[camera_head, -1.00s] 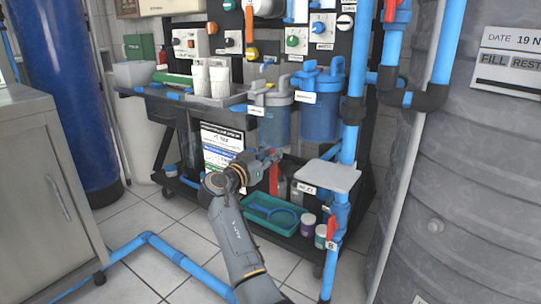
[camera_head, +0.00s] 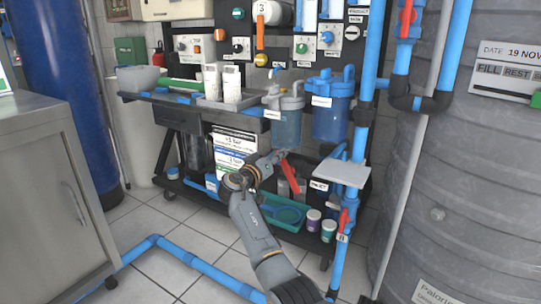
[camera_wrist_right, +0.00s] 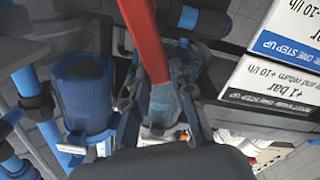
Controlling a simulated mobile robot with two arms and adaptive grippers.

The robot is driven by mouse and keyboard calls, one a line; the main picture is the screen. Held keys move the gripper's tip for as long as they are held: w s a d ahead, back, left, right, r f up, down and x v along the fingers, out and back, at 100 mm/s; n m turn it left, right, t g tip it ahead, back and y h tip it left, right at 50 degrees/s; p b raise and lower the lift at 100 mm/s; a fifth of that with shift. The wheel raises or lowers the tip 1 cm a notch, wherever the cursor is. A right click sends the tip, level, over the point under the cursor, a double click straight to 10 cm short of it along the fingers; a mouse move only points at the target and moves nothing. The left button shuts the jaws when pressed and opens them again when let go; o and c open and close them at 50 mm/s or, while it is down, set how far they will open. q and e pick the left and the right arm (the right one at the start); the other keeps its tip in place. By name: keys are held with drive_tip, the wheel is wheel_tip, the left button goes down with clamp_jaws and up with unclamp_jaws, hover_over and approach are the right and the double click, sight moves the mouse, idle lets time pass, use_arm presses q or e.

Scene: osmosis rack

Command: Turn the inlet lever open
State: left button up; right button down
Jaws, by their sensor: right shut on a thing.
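A long red lever (camera_head: 290,174) stands in front of the rack's lower part, tilted with its lower end toward the right. My right gripper (camera_head: 279,156) is at its upper end. In the right wrist view the red lever (camera_wrist_right: 145,40) runs down between the fingers of my right gripper (camera_wrist_right: 158,72), which is shut on it. The lever's pivot is not clear to see, and I cannot read a label naming it. Another red lever (camera_head: 349,206) sits on the blue pipe at the lower right, apart from the gripper. My left gripper is not in view.
Blue filter housings (camera_head: 331,108) hang above the gripper. A grey plate (camera_head: 342,172) juts out to its right, and a teal tray (camera_head: 268,203) with jars beside it lies below. A blue floor pipe (camera_head: 205,266) crosses the tiles. A large grey tank (camera_head: 455,180) stands right.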

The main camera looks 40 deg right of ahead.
drive_tip(key=w+a+f+n, duration=0.1)
drive_tip(key=w+f+n, duration=0.2)
drive_tip(key=n, duration=0.9)
drive_tip(key=shift+w+f, duration=0.15)
drive_tip(key=shift+f, duration=1.2)
drive_tip(key=shift+a+f, duration=0.1)
drive_tip(key=c, duration=1.1)
unclamp_jaws()
drive_tip(key=shift+f, duration=0.1)
drive_tip(key=v, duration=1.2)
drive_tip(key=shift+f, duration=0.1)
